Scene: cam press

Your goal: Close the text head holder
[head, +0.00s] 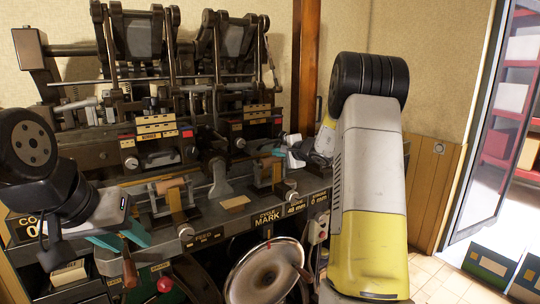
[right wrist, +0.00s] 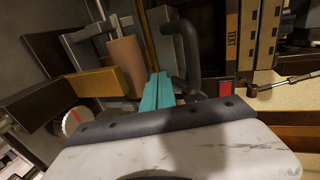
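A tan block with a black strip reading "TEXT" (right wrist: 232,38) shows in the right wrist view. It appears to belong to the text head on the right half of the press (head: 257,118), but the holder's exact outline and how far it stands open are unclear. A dark bent handle (right wrist: 186,58) is just right of my right gripper's teal fingers (right wrist: 158,92), which lie together with nothing seen between them. Contact with the handle cannot be told. In the head view, my right gripper (head: 279,152) is at the press's right side. My left gripper (head: 122,238) is low at the front left; its finger gap is unclear.
The press has a second, similar head (head: 158,130) on the left. Wooden-handled levers (head: 130,270), a red knob (head: 165,284) and a round metal dish (head: 266,272) are at the front. A wooden post (head: 305,65) stands behind; open floor (head: 450,270) is at right.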

